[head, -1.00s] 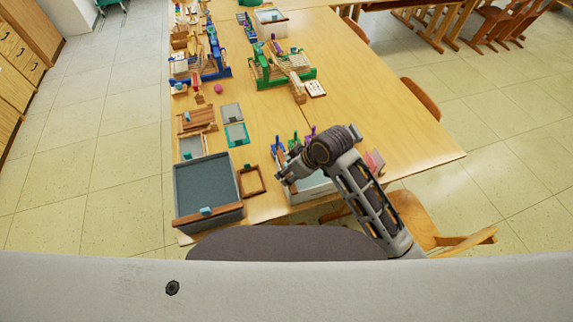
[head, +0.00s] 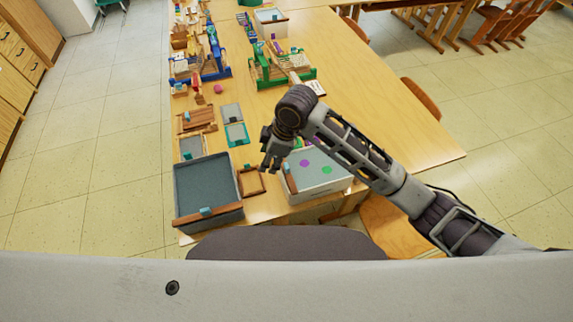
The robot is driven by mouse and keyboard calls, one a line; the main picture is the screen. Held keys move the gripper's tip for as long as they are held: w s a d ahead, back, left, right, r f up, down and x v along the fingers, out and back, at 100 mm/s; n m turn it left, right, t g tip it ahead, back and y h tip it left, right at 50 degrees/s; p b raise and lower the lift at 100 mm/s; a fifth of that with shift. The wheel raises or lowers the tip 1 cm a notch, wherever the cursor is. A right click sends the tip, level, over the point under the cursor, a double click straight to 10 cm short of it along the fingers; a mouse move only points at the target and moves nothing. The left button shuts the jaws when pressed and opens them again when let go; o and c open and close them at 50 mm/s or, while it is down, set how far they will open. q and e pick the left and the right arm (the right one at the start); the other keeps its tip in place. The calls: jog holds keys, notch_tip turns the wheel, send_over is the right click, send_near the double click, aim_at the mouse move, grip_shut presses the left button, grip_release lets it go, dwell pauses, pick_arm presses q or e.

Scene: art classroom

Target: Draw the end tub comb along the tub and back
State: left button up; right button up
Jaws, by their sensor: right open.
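A white tub (head: 318,192) stands at the near end of the table, with purple and green spots on its pale surface. A brown comb (head: 291,182) with a small blue-green handle lies along its left side. A grey tub (head: 180,185) with a dark inside stands farther left; a brown comb (head: 190,220) with a blue handle lies along its near side. My right gripper (head: 269,166) is open and empty, just left of and above the white tub's comb, apart from it as far as I can tell. My right arm hides the tub's far right part. My left gripper is out of view.
An empty wooden frame (head: 251,191) lies between the two tubs. Grey and teal-edged screens (head: 236,134) lie behind it. Blue (head: 215,74) and green (head: 283,83) racks stand farther back. The table's right side is clear; a chair (head: 385,230) stands at the near right.

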jog(key=r+n+h, duration=0.1)
notch_tip(320, 180, up, 3)
jog(key=n+h, duration=0.3)
send_over(287, 166)
jog(key=shift+w+g, duration=0.1)
jog(key=shift+g, duration=0.3)
jog(key=shift+f, duration=0.25)
jog(key=shift+f+p, duration=0.65)
jog(key=shift+f, duration=6.1)
grip_shut()
